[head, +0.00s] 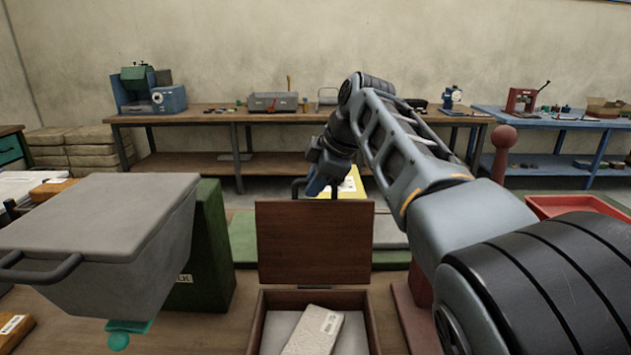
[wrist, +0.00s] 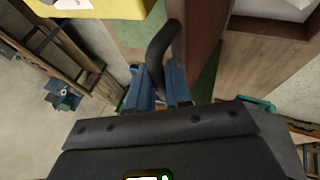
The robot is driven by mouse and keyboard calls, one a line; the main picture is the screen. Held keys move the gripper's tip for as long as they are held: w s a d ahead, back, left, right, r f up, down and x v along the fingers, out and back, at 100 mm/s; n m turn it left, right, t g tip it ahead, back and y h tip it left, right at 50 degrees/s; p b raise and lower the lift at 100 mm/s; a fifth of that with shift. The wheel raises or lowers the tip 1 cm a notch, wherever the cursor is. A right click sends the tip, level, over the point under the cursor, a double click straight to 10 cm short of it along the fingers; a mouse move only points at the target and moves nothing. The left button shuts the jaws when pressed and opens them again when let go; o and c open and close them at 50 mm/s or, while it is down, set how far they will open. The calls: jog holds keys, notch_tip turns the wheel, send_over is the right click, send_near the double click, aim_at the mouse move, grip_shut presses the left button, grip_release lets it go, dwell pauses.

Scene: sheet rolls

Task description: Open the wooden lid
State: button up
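The brown wooden lid (head: 315,243) stands about upright at the back of a wooden box (head: 262,325), whose inside shows from above. My gripper (head: 319,186) is at the lid's top edge, partly behind it. In the wrist view the blue fingertips (wrist: 161,88) lie on either side of a dark curved handle (wrist: 158,45) and look closed on it. The lid's brown panel (wrist: 202,38) runs beside the handle there. The exact finger contact is partly hidden.
A pale labelled block (head: 314,333) lies in the box. A grey bin (head: 100,235) with a dark handle and a green block (head: 213,240) stand to the left. A red tray (head: 575,206) is at right. A yellow item (head: 352,184) lies behind the lid.

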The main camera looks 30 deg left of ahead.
jog(key=shift+o, duration=1.2)
jog(key=shift+s+f, duration=0.15)
jog(key=shift+f, duration=0.3)
jog(key=w+b+v, duration=0.1)
jog(key=v, duration=0.7)
jog(key=shift+s+r, duration=0.35)
jog(key=shift+r, duration=0.15)
